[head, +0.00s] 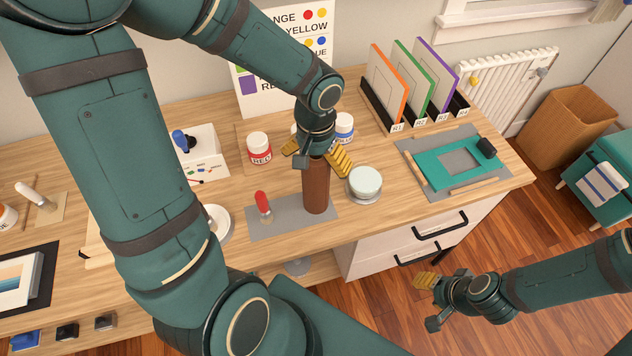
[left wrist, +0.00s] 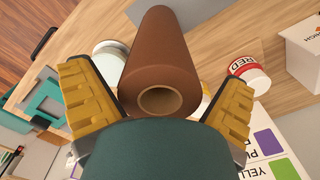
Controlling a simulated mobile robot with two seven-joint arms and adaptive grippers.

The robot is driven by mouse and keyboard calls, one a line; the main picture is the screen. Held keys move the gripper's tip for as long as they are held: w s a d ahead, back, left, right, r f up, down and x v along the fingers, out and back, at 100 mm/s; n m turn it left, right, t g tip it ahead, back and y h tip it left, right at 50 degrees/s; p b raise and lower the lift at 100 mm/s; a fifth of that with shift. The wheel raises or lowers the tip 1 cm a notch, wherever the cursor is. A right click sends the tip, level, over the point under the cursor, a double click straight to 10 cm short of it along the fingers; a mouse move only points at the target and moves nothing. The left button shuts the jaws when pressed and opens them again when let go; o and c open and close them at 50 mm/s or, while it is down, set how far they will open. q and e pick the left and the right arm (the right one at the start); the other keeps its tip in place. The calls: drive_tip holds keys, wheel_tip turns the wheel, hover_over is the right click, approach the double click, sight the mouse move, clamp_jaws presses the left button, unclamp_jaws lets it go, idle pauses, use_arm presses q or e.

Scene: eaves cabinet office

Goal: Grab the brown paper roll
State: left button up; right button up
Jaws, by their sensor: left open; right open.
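The brown paper roll (head: 316,188) stands upright on a grey mat (head: 284,220) near the front edge of the wooden desk. My left gripper (head: 318,156) is open directly above the roll, its yellow fingers spread to either side of the top. In the left wrist view the roll (left wrist: 162,62) lies between the two open fingers (left wrist: 158,108), with its hollow end facing the camera. I cannot tell whether a finger touches it. My right gripper (head: 428,298) is open and empty, off the desk over the floor at the lower right.
A red-handled tool (head: 263,205) stands left of the roll on the mat. A round pale-lidded tin (head: 364,184) is close on its right. A RED jar (head: 259,149) and a blue-labelled jar (head: 344,128) stand behind. Coloured folders (head: 413,80) and a teal frame (head: 455,160) are to the right.

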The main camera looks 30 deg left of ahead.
use_arm(q)
drive_tip(key=shift+f, duration=0.4)
drive_tip(key=shift+c, duration=0.3)
drive_tip(key=c, duration=1.2)
drive_tip(key=shift+c, duration=0.2)
